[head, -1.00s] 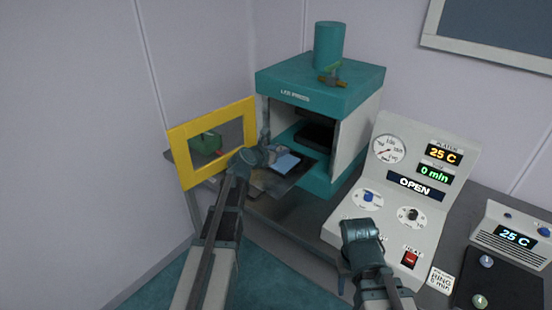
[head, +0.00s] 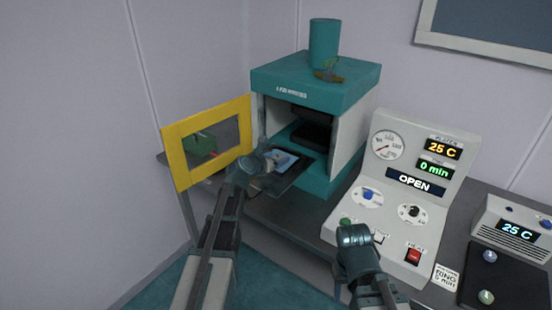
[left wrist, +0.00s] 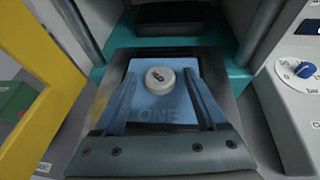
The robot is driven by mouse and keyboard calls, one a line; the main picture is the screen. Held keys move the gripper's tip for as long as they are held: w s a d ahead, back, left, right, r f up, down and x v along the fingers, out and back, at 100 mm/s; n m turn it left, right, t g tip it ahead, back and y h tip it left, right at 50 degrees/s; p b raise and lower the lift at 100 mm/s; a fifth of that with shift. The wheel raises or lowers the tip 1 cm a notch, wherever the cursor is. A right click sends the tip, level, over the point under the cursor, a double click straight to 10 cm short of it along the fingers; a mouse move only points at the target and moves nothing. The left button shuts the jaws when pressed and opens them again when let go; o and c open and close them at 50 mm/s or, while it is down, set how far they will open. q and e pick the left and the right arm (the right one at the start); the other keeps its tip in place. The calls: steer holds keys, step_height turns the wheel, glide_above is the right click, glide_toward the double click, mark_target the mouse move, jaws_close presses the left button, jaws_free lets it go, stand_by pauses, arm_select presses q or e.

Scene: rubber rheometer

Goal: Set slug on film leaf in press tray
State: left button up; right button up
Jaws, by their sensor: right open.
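The slug (left wrist: 160,80) is a small pale disc with a dark mark on top. In the left wrist view it lies over the blue film leaf (left wrist: 150,106), which sits in the dark press tray (left wrist: 118,62). My left gripper (left wrist: 162,74) has one finger on each side of the slug, with a gap showing on both sides. I cannot tell if the slug's underside touches the leaf. In the head view my left gripper (head: 273,160) is over the tray (head: 296,178) and hides the slug. My right gripper (head: 355,236) is in front of the control console, away from the tray.
The teal press (head: 315,85) stands open behind the tray. Its yellow-framed door (head: 185,160) is swung out at the left, close to my left arm. The console (head: 425,210) reads OPEN and stands right of the press. A second unit (head: 515,235) is at the far right.

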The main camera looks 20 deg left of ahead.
arm_select(q)
steer(key=shift+r, duration=0.2)
steer(key=p+v, duration=0.5)
steer(key=v, duration=0.7)
steer(key=shift+f, duration=0.1)
steer(key=s+d+f+m+g+h, duration=0.1)
steer(key=s+d+f+m+g, duration=0.4)
steer(key=d+m, duration=0.45)
steer(key=s+d+f+m+g, duration=0.3)
steer(key=s+d+f+m, duration=0.25)
steer(key=d+m, duration=0.45)
steer(key=s+f+m+g+y, duration=0.3)
steer(key=s+m+g+y, duration=0.2)
steer(key=s+m, duration=0.9)
steer(key=m, duration=0.3)
steer(key=shift+s+d+y, duration=0.3)
steer(key=shift+s+d, duration=0.1)
